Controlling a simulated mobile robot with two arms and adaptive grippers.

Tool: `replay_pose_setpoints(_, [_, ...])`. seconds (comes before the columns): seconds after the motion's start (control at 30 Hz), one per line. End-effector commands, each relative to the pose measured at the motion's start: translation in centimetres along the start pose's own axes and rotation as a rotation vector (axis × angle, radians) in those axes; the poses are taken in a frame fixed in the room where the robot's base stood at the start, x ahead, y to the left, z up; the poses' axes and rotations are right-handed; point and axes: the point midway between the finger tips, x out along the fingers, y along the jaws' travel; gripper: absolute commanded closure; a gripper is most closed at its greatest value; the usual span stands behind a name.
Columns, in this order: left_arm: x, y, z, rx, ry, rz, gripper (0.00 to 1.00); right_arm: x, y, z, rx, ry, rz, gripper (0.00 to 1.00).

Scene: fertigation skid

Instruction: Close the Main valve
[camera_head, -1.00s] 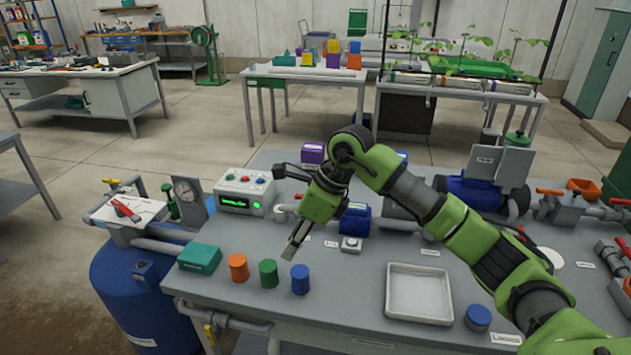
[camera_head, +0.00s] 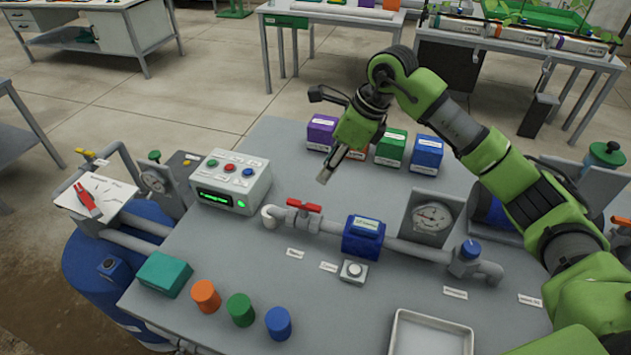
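A valve with a red handle (camera_head: 304,206) sits on the grey pipe line on the bench, near its left end. The handle lies roughly along the pipe. A small label (camera_head: 295,254) lies in front of it, its print too small to read surely. My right gripper (camera_head: 324,178) hangs above and behind this valve, pointing down and left, apart from the handle. No object shows at its fingertips. Its fingers overlap from this angle, so their opening cannot be told. My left gripper is out of view.
A control box (camera_head: 231,182) stands left of the valve. A blue pipe unit (camera_head: 363,237) and a gauge (camera_head: 433,218) are to the right. Coloured boxes (camera_head: 390,148) stand behind. Cylinders (camera_head: 240,310) and a white tray (camera_head: 430,335) are in front.

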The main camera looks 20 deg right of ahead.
Motion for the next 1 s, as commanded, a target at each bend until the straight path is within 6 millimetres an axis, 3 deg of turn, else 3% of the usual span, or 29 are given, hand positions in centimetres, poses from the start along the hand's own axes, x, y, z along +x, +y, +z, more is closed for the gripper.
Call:
replay_pose_setpoints(0.1, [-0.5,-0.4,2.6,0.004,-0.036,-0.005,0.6,0.9,0.1,0.0,0.0,0.003,0.005,0.71])
replay_pose_setpoints(0.23, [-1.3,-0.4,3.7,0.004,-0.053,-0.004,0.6,3.0,0.2,-0.1,0.002,0.005,0.007,0.71])
replay_pose_setpoints(0.47, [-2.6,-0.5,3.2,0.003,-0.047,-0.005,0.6,8.0,0.2,0.0,0.002,0.003,0.006,0.71])
replay_pose_setpoints(0.7, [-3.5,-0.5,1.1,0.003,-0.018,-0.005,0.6,12.1,0.1,0.0,0.003,0.002,0.005,0.71])
replay_pose_setpoints(1.0, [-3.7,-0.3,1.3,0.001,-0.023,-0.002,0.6,13.8,0.1,0.0,0.001,0.001,0.001,0.71])
